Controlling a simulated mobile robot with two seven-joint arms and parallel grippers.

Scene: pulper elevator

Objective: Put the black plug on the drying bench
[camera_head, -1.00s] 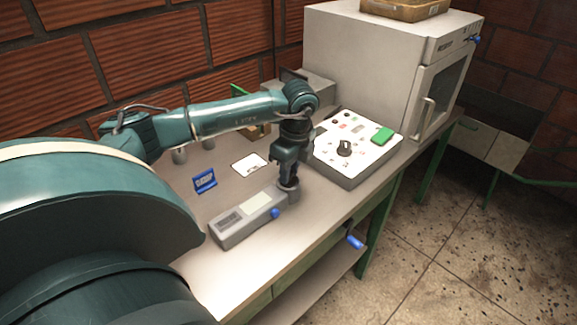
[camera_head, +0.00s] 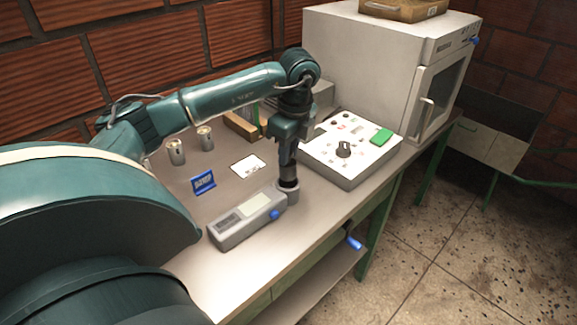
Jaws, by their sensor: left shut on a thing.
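My left gripper (camera_head: 287,158) points straight down over the right end of a grey handheld meter (camera_head: 247,219) on the bench (camera_head: 217,284). It is shut on a small dark piece, which I take for the black plug (camera_head: 288,182), just above the short round grey cup (camera_head: 291,195) at the meter's end. A grey band shows above the dark part. The fingers hide much of the piece, and I cannot tell whether it still touches the cup. My right gripper is not in view.
A white control panel box (camera_head: 346,151) with a black knob stands right of the gripper, before a large white oven (camera_head: 385,75). A blue sign (camera_head: 203,182), a white card (camera_head: 248,166) and two metal cylinders (camera_head: 176,152) stand or lie left. The bench's front-left is clear.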

